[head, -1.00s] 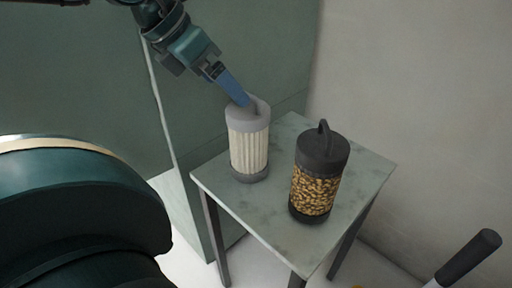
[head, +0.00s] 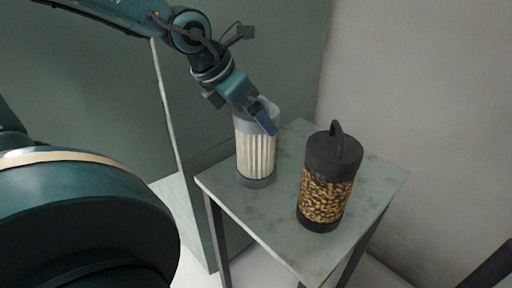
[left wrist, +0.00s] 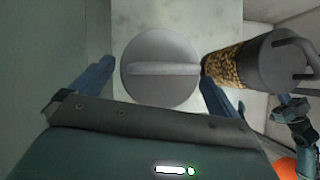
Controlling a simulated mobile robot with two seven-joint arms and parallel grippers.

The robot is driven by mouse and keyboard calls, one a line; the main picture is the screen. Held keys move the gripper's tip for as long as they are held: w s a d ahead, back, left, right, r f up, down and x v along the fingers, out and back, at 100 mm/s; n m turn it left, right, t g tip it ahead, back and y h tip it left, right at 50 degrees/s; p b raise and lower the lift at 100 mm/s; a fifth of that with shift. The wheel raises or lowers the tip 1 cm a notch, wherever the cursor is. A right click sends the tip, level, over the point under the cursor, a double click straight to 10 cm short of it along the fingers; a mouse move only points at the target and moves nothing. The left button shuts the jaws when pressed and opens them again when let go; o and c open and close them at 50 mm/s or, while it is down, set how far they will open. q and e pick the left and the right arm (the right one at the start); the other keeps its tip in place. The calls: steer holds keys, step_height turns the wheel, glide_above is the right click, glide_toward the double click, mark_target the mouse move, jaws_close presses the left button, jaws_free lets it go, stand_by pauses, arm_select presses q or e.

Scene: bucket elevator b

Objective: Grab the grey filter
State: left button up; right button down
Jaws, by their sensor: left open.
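The grey filter (head: 256,158) has a grey top, a pale pleated body and a grey base, and stands upright on the small table. In the left wrist view its round grey top (left wrist: 160,84) shows with a bar handle across it. My left gripper (head: 268,122) is at the filter's top. In the left wrist view the open blue fingers (left wrist: 152,88) are on either side of the top, with the handle between them. I cannot tell whether they touch it. Part of the filter's top is hidden by the gripper in the head view.
A dark canister (head: 326,182) with a looped handle and a golden granular middle stands right of the filter on the grey-green table (head: 274,226). In the left wrist view the canister (left wrist: 254,66) is close to the right finger. A wall stands behind.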

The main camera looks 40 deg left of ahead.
arm_select(q)
steer(key=shift+x, duration=1.4)
steer(key=shift+c, duration=0.2)
steer(key=c, duration=1.5)
